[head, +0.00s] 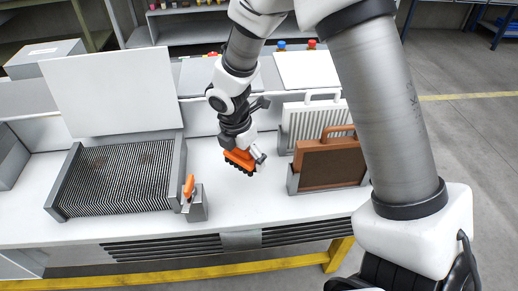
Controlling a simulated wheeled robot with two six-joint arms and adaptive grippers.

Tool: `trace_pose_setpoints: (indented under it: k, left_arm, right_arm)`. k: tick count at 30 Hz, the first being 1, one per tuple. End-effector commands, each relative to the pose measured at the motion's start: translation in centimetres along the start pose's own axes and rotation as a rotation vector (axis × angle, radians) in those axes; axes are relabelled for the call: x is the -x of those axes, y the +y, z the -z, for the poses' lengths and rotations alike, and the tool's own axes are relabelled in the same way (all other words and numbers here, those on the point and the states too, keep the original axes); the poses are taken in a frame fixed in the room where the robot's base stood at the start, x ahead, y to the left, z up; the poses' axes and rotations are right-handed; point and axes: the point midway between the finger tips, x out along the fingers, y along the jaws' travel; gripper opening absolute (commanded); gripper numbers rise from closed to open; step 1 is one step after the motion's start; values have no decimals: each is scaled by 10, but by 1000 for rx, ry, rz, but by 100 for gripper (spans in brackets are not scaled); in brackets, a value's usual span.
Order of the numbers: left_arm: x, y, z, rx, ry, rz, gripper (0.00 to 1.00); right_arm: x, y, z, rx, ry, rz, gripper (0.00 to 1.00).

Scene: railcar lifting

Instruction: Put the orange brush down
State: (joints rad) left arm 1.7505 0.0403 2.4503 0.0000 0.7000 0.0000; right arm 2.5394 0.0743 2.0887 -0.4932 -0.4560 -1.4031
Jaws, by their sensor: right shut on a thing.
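The orange brush (239,157) is in my right gripper (250,150), which is shut on it. The brush's dark bristles point down toward the white worktop (235,205), in the open strip between the ribbed tray and the upright panels. I cannot tell whether the bristles touch the worktop. My left gripper is not in view.
A grey tray (64,186) with dark ribs stands left, a small grey holder (197,206) with an orange-handled thing (188,186) beside it. Brown panel (329,164) and white ribbed panel (308,121) stand upright at right. The worktop in front of the brush is clear.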

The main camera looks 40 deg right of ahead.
Motion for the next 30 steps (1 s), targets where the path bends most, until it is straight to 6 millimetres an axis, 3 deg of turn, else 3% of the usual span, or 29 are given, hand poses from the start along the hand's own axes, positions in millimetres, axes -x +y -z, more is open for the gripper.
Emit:
trace_pose_setpoints:
  k: [3,12,23,24,30]
  left_arm:
    - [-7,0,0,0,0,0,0]
    - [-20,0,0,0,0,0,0]
    - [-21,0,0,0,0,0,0]
    - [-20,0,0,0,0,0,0]
    - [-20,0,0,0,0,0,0]
  right_arm:
    - [-27,-1,4,3,1,3,37]
    - [-70,0,11,1,0,1,37]
    - [-74,1,11,2,0,-1,37]
    - [-73,1,11,2,0,-1,100]
    - [-73,0,11,2,0,-1,100]
